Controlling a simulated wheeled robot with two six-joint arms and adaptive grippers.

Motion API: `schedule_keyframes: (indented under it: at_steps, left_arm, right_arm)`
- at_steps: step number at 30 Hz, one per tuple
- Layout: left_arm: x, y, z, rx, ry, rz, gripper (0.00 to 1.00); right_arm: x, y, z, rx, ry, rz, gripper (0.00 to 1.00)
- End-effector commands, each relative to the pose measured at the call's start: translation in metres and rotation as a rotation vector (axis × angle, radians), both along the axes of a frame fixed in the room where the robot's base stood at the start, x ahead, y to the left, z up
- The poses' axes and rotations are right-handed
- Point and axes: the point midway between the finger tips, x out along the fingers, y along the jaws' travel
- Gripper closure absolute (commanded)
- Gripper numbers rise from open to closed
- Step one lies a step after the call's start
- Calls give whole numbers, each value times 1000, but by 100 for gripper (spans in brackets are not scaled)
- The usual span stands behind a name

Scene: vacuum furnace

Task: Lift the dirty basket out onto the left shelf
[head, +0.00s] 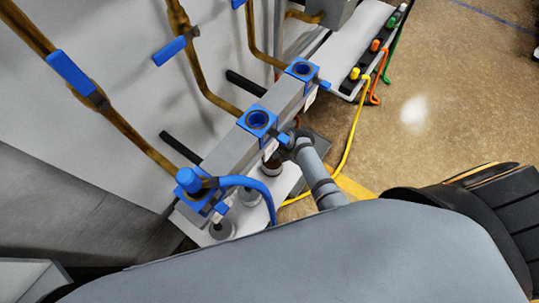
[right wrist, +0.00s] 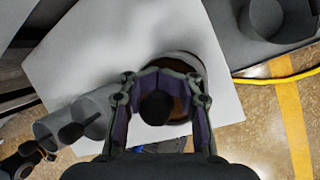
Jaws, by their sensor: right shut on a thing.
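The dirty basket (right wrist: 181,108), round and brown inside with a pale rim, is under my right gripper (right wrist: 158,104) in the right wrist view. The gripper is shut on the black knob (right wrist: 156,109) over the basket's middle. A small brown-stained vessel (head: 271,167), seemingly the same basket, shows beside the manifold in the head view. It is over a white shelf (right wrist: 95,45); I cannot tell whether it touches the shelf. Two grey cylinders (right wrist: 88,116) with dark knobs are to its left in the right wrist view. My left gripper is not seen.
A grey manifold bar with blue valve blocks (head: 257,119) and brass pipes (head: 125,128) runs close beside the shelf. A blue hose (head: 262,188) arches near it. A yellow cable (head: 352,135) loops over the floor. Open floor lies at the right.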

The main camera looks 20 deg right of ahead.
Motion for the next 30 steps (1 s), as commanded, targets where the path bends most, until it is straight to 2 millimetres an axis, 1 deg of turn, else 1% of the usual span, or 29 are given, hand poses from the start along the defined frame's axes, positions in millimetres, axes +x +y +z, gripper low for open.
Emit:
schedule_keyframes:
  at_steps: [11, 12, 18, 20, 28, 30]
  left_arm:
    - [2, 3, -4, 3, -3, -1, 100]
    - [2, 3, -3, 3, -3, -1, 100]
    - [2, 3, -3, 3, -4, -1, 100]
    - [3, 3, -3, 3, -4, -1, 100]
    - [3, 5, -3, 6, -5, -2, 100]
    - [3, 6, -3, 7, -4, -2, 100]
  right_arm:
    - [0, 0, -8, 0, 0, 0, 100]
    - [0, 0, -8, 0, 0, 0, 74]
    - [0, 0, -8, -1, 0, 0, 47]
    - [0, 0, -8, -1, 0, 0, 40]
    - [0, 0, -8, -1, 1, 0, 40]
    - [-1, -2, -5, -1, 0, 1, 40]
